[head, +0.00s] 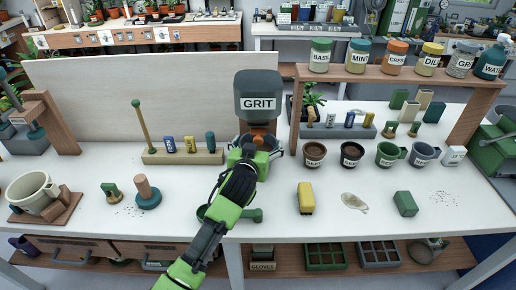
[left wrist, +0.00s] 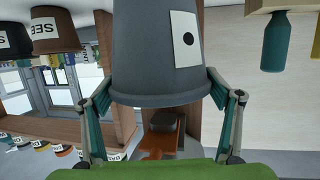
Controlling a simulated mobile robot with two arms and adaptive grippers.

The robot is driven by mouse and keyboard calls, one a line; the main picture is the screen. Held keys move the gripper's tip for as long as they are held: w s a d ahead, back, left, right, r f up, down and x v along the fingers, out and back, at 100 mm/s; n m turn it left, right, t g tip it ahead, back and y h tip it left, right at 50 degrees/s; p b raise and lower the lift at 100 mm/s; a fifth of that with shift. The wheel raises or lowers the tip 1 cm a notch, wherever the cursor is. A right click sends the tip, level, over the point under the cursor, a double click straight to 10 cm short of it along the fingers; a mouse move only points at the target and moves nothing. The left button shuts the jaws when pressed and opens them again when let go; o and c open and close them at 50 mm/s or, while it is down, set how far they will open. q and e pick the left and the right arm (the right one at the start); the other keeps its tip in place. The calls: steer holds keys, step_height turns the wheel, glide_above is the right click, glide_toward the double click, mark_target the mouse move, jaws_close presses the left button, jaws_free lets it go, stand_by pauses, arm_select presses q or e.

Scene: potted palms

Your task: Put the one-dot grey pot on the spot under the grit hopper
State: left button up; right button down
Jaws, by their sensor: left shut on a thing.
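The one-dot grey pot (left wrist: 150,55) fills the middle of the left wrist view, with a white label and a single black dot (left wrist: 188,39). That view is upside down. My left gripper (left wrist: 162,82) is shut around the pot, a finger on each side. In the head view my left gripper (head: 262,148) is at the grit hopper (head: 259,97), just below its orange-brown spout (head: 262,130). The pot is mostly hidden there behind my gripper. The spot under the hopper is hidden, and I cannot tell whether the pot touches it. My right gripper is not in view.
Several labelled pots and mugs (head: 352,154) stand right of the hopper, below a shelf of jars (head: 395,57). A wooden block with pegs (head: 182,155) stands to the left. A yellow block (head: 306,198) and green block (head: 405,204) lie in front right.

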arm_select(q)
steer(key=shift+f, duration=0.85)
steer(key=shift+w+f, duration=0.2)
steer(key=shift+f, duration=0.15)
steer(key=o, duration=1.6)
steer(key=shift+f, duration=0.15)
steer(key=shift+c, duration=0.2)
steer(key=shift+s, duration=0.1)
steer(key=v, duration=1.2)
